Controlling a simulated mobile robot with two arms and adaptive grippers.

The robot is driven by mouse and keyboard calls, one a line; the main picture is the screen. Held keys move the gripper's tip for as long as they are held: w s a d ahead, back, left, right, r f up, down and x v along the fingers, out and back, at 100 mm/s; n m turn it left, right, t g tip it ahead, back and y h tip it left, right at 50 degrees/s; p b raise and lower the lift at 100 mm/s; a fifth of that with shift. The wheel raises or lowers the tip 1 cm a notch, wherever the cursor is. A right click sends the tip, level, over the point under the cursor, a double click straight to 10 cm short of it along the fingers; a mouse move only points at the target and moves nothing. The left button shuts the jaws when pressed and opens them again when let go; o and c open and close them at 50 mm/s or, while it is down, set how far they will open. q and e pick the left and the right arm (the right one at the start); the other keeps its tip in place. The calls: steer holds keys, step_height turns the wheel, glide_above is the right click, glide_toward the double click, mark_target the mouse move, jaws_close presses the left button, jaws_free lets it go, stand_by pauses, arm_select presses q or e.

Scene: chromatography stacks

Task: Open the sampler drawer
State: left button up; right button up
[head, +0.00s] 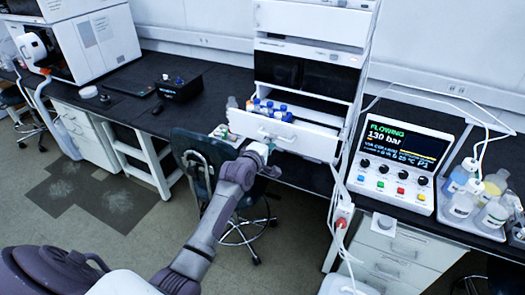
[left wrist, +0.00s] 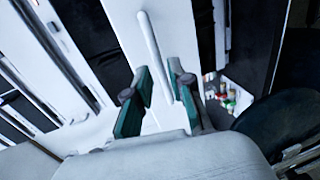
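The sampler drawer (head: 312,141) is a white drawer in the tall white instrument stack. It stands pulled out, with blue-capped bottles (head: 268,108) showing behind its front. In the left wrist view, its white front (left wrist: 190,35) carries a thin bar handle (left wrist: 150,45). My left gripper (head: 262,147) is at the drawer front, near the handle's left end. Its two green-padded fingers (left wrist: 159,90) stand apart on either side of the handle's near end, with a narrow gap showing beside the bar. My right gripper is not in view.
An office chair (head: 203,160) stands left of my left arm, close to the bench. A control box with a lit display (head: 405,150) and a tray of bottles (head: 447,215) are on the right. Hoses and cables hang beside the stack. Floor is free at left.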

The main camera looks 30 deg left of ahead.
arm_select(q)
steer(key=v, duration=0.7)
steer(key=shift+s, duration=0.35)
steer(key=shift+r, duration=0.1)
steer(key=s+d+f+m+g+b, duration=0.1)
steer(key=s+d+f+m+g, duration=0.2)
steer(key=f, duration=0.9)
steer(key=s+d+f+m+g+b, duration=0.1)
steer(key=s+f+m+g, duration=0.15)
steer(key=s+f, duration=0.65)
steer(key=s+d+f+m+g+b, duration=0.15)
steer(key=f+m, duration=0.25)
steer(key=f, duration=1.1)
steer(key=s+d+f+m+g+h, duration=0.1)
steer(key=s+d+f+m+g, duration=0.15)
steer(key=s+f, duration=0.65)
steer(key=s+d+f+m+g, duration=0.1)
steer(key=s+f+m+g, duration=0.15)
steer(key=s+f, duration=0.65)
steer(key=s+f+m+g, duration=0.1)
steer(key=s+f+m, duration=0.1)
steer(key=s, duration=0.8)
steer(key=s+f+m+g+b, duration=0.1)
steer(key=s+f+m, duration=0.2)
steer(key=s, duration=0.8)
steer(key=shift+s+m+g+b, duration=0.25)
steer(key=shift+m+g+b, duration=0.05)
steer(key=shift+m, duration=0.55)
